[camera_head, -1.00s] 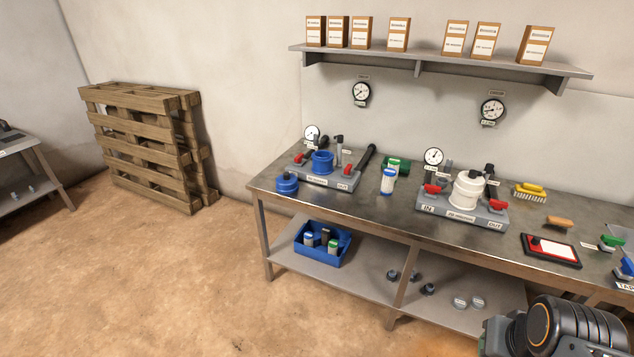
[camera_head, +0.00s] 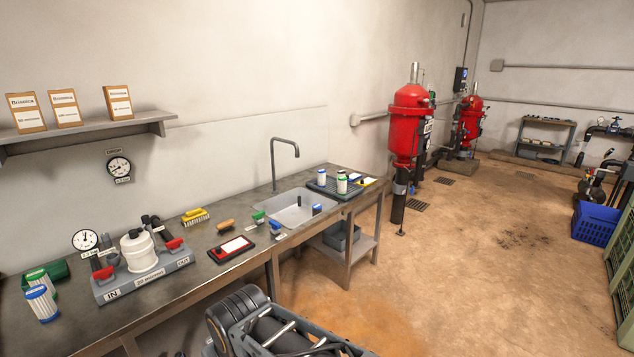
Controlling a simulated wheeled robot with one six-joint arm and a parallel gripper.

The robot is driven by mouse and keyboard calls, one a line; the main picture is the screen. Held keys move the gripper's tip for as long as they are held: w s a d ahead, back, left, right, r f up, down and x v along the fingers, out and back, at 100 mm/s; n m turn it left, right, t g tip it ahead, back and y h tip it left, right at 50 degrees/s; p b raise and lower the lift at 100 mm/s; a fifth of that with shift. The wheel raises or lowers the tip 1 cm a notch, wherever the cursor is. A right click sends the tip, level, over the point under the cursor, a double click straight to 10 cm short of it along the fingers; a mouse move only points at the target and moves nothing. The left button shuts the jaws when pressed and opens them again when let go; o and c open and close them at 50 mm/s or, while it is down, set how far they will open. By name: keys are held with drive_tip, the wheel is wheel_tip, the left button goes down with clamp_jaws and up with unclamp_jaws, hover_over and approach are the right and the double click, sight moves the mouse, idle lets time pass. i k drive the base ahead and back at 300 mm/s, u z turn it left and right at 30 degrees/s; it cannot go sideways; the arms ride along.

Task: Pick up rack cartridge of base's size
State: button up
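A grey filter base (camera_head: 112,290) with a white housing (camera_head: 138,250), red handles and a gauge stands on the bench at left. Its middle label is too small to read surely. My arm shows at the bottom centre, but my gripper's fingertips are not in view.
A sink (camera_head: 290,215) with a tap (camera_head: 284,142) holds a blue-topped item. A red-framed board (camera_head: 231,249), yellow brush (camera_head: 195,217) and wooden-backed brush (camera_head: 225,226) lie on the bench. Red tanks (camera_head: 411,125) stand beyond.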

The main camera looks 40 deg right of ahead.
sight(321, 172)
drive_tip(key=z, duration=0.5)
drive_tip(key=k, duration=0.55)
drive_tip(key=z, duration=1.45)
drive_tip(key=i, duration=1.4)
drive_tip(key=z, duration=0.55)
drive_tip(key=i, duration=1.6)
drive_tip(key=u, duration=1.2)
drive_tip(key=i, duration=1.05)
drive_tip(key=u, duration=0.9)
drive_tip(key=i, duration=0.6)
drive_tip(key=z, duration=0.05)
drive_tip(key=k, duration=0.7)
